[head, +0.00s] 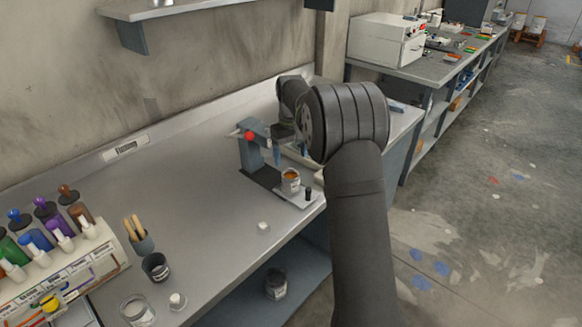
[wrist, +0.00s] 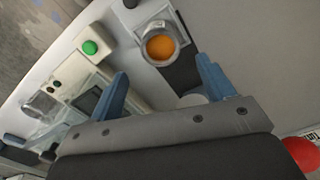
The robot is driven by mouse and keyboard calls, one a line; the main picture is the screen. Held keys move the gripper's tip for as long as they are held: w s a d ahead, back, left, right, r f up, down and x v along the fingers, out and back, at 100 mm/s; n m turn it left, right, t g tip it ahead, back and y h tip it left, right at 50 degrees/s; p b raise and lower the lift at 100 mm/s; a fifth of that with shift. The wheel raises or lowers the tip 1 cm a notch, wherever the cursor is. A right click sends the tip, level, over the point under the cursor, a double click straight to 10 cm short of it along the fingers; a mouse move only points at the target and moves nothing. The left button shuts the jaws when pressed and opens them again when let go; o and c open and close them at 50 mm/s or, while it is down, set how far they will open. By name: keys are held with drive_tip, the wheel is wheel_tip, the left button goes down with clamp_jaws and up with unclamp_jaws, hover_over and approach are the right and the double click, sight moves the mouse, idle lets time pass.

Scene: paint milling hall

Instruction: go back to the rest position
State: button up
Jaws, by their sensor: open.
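My gripper (wrist: 162,92) is open and empty in the wrist view, its two blue fingers spread apart. A cup holding orange paint (wrist: 160,46) stands beyond the fingertips on a light plate, apart from them. In the head view the same cup (head: 291,181) stands upright on the pale plate (head: 298,196) near the bench's front edge. My arm reaches over the bench from the right in the head view.
A grey stand with a red knob (head: 249,136) is close left of my gripper. A device with a green button (wrist: 90,47) lies beside the cup. Left on the bench (head: 190,200) are a rack of coloured bottles (head: 62,262), a brush holder (head: 142,242) and several cups. Mid-bench is mostly clear.

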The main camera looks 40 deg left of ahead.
sight(291, 170)
drive_tip(key=shift+r, duration=0.85)
drive_tip(key=shift+f, duration=0.15)
wheel_tip(291, 170, down, 12)
drive_tip(key=shift+r, duration=2)
drive_tip(key=shift+f, duration=0.1)
